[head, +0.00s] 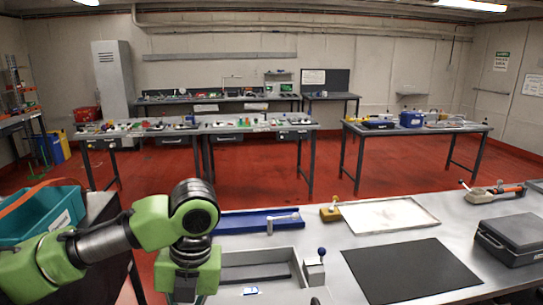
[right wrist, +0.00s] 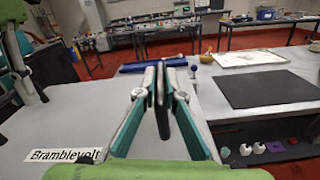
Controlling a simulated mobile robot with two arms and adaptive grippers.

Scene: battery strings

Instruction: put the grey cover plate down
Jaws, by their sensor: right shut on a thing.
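In the right wrist view my right gripper (right wrist: 162,72) is shut on a thin, dark grey plate (right wrist: 162,105), seen nearly edge-on between the teal fingers. I take it for the grey cover plate; its full outline is hidden. The gripper is over the grey bench, in front of the blue tray (right wrist: 138,67). What lies right below the plate is hidden. In the head view a grey open box (head: 297,262) stands at the bench's front, beside a block with a blue knob (head: 314,268).
On the bench are the blue tray (head: 240,224), a yellow item (head: 331,211), a pale framed board (head: 388,215), a black mat (head: 410,270) and a dark case (head: 512,240). A teal bin (head: 40,215) stands left. Bare bench surrounds the mat.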

